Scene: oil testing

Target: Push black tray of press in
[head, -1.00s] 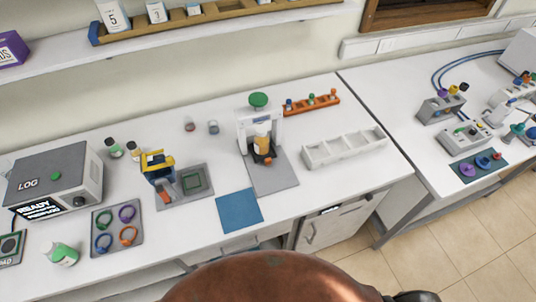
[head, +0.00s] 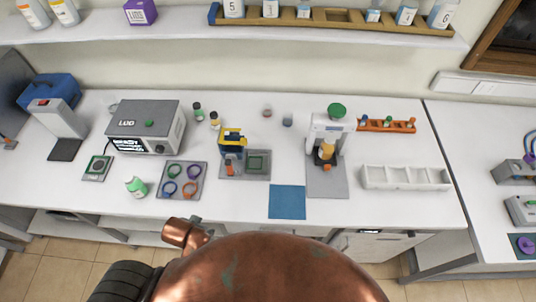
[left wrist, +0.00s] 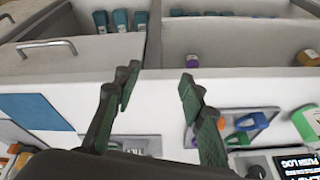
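In the head view, a white press (head: 330,127) with a green knob (head: 336,110) stands on a grey plate right of the table's middle. A small black tray (head: 322,160) shows low in its frame, with a yellow-orange cup (head: 327,151) above it and an orange piece in front. How far the tray sticks out is too small to tell. My left gripper (left wrist: 160,85) shows in the left wrist view, with fingers apart and nothing between them. It is away from the press. My right gripper is not in view.
A blue mat (head: 287,202) lies left of the press, and a white divided tray (head: 405,178) stands to its right. An orange rack (head: 386,125) is behind. A yellow-blue device (head: 232,142) stands to the left. The left wrist view shows compartments holding bottles (left wrist: 121,20).

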